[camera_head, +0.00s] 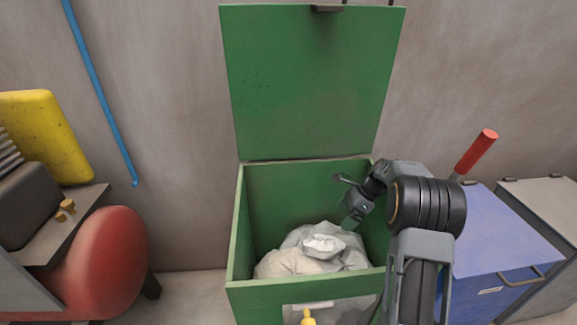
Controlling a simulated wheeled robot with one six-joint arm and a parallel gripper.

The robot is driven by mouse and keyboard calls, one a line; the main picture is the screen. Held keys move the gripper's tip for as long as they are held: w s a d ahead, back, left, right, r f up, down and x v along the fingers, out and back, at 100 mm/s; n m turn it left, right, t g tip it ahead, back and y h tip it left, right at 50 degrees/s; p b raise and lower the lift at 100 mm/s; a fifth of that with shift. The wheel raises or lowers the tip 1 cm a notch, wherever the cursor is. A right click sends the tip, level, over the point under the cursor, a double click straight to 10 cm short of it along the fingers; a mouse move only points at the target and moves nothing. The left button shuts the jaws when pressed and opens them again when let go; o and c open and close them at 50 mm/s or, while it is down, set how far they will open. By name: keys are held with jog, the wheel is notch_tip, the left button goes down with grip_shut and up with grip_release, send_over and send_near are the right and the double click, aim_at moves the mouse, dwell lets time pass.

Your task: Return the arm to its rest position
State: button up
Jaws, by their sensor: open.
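My gripper (346,201) is open and sits inside the mouth of the green box (257,289), above and to the right of a pale bag (291,262). The bag's bunched top (323,244) lies just below and left of the fingers; I see nothing between them. My arm rises from the bottom right, bends at a dark joint and reaches left over the box's right wall. The box's green lid (310,85) stands open against the wall. Part of the box's right side is hidden behind my arm.
A blue cabinet (502,240) with a red handle (475,155) near it stands close to my arm on the right, beside a grey box (548,208). On the left are a red rounded tank (101,268) and a yellow panel (48,137). Bare floor shows left of the green box.

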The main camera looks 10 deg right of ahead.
jog(key=s+r+n+h+p, duration=0.3)
jog(key=s+r+n+p, duration=0.1)
jog(key=s+n, duration=0.55)
jog(key=s+a+r+n+t+h+p, duration=0.1)
jog(key=s+a+r+n+p, duration=0.1)
jog(key=s+r+p, duration=0.3)
jog(key=s+a+r+n+t+h+p, duration=0.1)
jog(key=s+a+r+n+p, duration=0.2)
jog(key=r, duration=0.9)
jog(key=s+a+r+n+t+h+p, duration=0.1)
jog(key=s+a+r+n+t+p, duration=0.1)
jog(key=s+r+n+p, duration=0.4)
notch_tip(320, 180, up, 2)
jog(key=shift+s+a+r+p, duration=0.25)
jog(key=shift+s+a+p, duration=0.15)
jog(key=shift+a+p, duration=0.2)
